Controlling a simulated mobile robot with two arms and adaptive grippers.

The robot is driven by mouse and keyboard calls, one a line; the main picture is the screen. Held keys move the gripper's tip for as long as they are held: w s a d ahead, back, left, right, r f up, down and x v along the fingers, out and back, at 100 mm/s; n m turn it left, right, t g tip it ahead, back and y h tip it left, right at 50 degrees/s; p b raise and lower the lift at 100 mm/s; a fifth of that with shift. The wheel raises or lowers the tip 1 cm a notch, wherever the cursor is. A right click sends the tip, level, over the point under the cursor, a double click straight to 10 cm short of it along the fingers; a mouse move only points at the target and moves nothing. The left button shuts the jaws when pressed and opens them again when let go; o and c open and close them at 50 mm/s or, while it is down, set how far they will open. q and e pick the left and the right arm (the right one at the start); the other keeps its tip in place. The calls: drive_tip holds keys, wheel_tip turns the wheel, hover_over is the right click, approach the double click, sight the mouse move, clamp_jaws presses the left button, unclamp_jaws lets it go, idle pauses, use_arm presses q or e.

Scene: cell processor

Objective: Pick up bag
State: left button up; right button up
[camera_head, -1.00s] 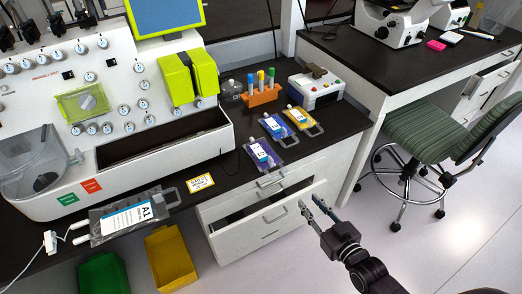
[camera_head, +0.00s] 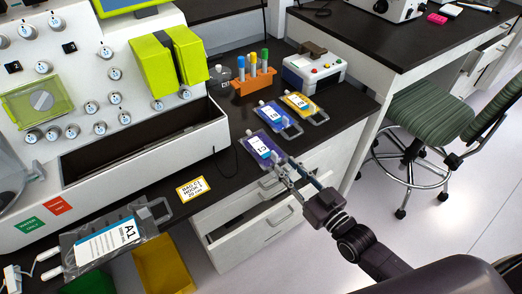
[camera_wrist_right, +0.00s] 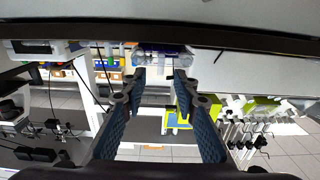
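Three small bags lie on the dark bench: a purple-blue one (camera_head: 257,142) nearest the front edge, apparently labelled C1, a blue one (camera_head: 284,127) behind it, and a yellow one (camera_head: 304,112) at the back right. A larger clear bag labelled A1 (camera_head: 74,262) lies at the front left. My right gripper (camera_head: 289,166) is open and empty at the bench's front edge, close to the handle end of the purple-blue bag. In the right wrist view, its two spread fingers (camera_wrist_right: 158,76) point toward a bag (camera_wrist_right: 160,57). My left gripper is not in view.
A yellow-bordered card (camera_head: 192,188) lies on the bench. An orange tube rack (camera_head: 254,83) and a white box with buttons (camera_head: 313,73) stand behind the bags. The white cell processor (camera_head: 180,132) fills the left. A drawer (camera_head: 260,225) stands partly open below. A green chair (camera_head: 425,120) is at right.

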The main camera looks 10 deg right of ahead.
sight(278, 156)
drive_tip(key=shift+w+a+r, duration=0.15)
drive_tip(key=shift+w+a, duration=0.1)
drive_tip(key=shift+w, duration=0.45)
drive_tip(key=p+x, duration=0.1)
drive_tip(key=x, duration=0.5)
drive_tip(key=shift+a+r, duration=0.1)
clamp_jaws()
